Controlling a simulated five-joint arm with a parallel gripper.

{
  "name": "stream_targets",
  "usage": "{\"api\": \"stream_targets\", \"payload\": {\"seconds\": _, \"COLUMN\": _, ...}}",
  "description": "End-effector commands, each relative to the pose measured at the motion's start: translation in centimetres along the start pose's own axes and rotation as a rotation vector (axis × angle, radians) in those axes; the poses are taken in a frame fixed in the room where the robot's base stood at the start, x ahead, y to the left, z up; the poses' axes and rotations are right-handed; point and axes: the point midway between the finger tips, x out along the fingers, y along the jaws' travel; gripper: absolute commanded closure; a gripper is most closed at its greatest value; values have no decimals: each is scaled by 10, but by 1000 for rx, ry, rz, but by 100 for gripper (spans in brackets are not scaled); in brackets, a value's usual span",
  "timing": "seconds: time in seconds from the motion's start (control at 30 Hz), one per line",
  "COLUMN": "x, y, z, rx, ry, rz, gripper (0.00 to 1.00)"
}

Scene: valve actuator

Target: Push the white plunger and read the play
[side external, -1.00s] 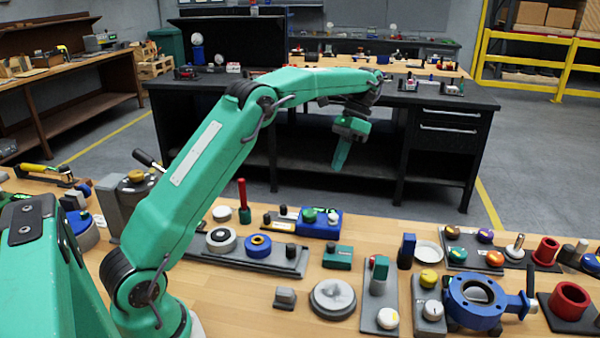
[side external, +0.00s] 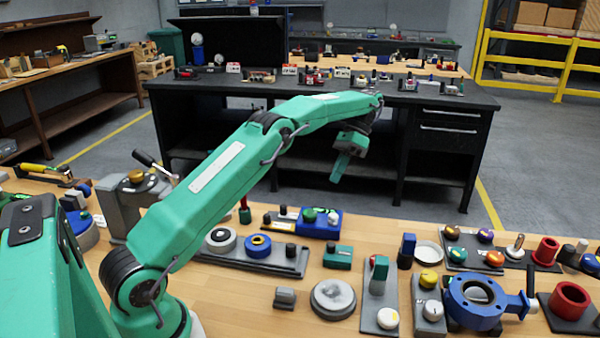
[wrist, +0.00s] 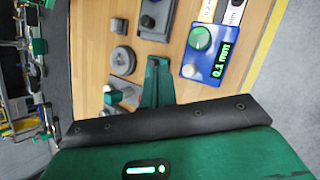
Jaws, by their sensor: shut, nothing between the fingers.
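My gripper (side external: 340,172) is shut and empty, pointing down in the air above the wooden table's far part, clear of the parts there. Its green fingers also show in the wrist view (wrist: 158,72). White-topped parts stand on the table: a white knob (side external: 388,318) on a grey plate and another (side external: 433,311) on a grey block. I cannot tell which is the plunger. A blue gauge (wrist: 190,71) with a green dial reads 0.1 mm, right of the fingers.
A blue flanged valve body (side external: 476,318) and red cylinders (side external: 570,299) stand at the front right. A grey disc (side external: 333,298) lies at the front middle. A grey tray of knobs (side external: 290,265) lies behind it. Bare wood (side external: 235,310) shows at the front left.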

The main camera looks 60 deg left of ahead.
Motion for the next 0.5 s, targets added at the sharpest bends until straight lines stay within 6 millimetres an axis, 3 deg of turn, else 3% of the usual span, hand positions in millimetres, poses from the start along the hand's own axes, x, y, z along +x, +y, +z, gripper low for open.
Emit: {"api": "stream_targets", "payload": {"seconds": 0.5, "x": 21, "y": -9, "z": -12, "rx": -1, "ry": -1, "rz": 1, "gripper": 100}}
